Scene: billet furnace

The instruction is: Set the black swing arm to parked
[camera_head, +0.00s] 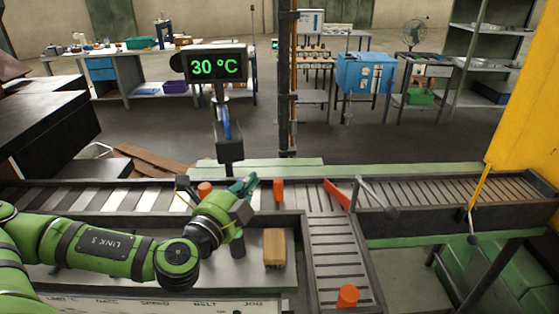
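My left gripper (243,186) reaches from the left over the near side of the conveyor, with its teal fingertips over the belt by its far rail. Its finger gap is too small to judge. I cannot tell for sure which part is the black swing arm. A similar rod end (473,239) hangs by the right belt's near edge. My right gripper is out of view.
Orange cylinders stand on the conveyor (205,189) (278,190) and on the near branch (347,296). A tan block (274,247) lies on the bench. A yellow machine (525,110) stands right.

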